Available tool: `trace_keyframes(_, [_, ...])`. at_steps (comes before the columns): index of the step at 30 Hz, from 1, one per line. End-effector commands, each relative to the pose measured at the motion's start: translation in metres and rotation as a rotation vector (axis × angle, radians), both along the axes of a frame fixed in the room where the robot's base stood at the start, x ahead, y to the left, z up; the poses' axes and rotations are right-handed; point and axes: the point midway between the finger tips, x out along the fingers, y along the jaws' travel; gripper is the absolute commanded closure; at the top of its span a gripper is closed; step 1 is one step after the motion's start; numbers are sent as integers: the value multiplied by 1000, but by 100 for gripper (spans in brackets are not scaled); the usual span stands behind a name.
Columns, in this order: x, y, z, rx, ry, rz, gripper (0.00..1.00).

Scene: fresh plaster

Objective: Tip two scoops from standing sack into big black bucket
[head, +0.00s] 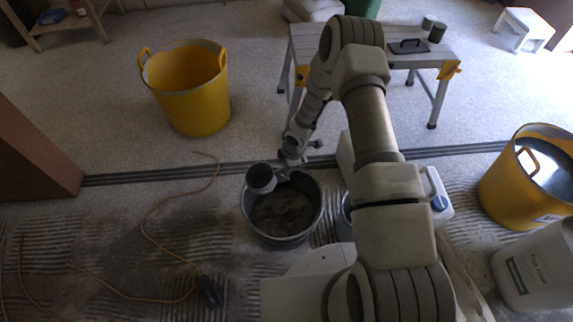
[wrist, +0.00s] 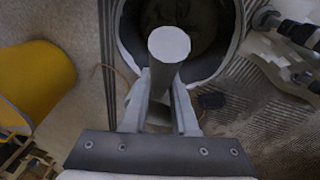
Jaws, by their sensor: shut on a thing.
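The big black bucket (head: 247,216) stands on the floor in front of me, with grey-brown material inside. It also shows at the top of the wrist view (wrist: 127,45). My gripper (head: 284,165) is over the bucket's far rim, shut on a grey scoop (head: 261,178). The scoop hangs above the bucket's far left rim and looks tilted. In the wrist view its round grey end (wrist: 169,43) shows beyond my gripper's fingers (wrist: 163,105). I cannot tell whether the scoop holds anything. I cannot clearly make out the standing sack; my arm hides much of the area right of the bucket.
A yellow tub (head: 195,95) stands back left; a yellow bucket of liquid (head: 505,185) stands right. A white container (head: 535,268) is lower right, a workbench (head: 440,45) behind. An orange cable (head: 146,225) crosses the floor left of the black bucket.

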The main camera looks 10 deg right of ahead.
Motion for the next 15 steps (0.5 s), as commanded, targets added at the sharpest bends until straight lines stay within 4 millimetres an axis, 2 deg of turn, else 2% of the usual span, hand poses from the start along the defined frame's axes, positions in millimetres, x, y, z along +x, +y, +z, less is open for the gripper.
trace_keyframes(5, [0,-2,7,87,-1,-7,100])
trace_keyframes(15, [-1,-1,6,225,3,-7,100])
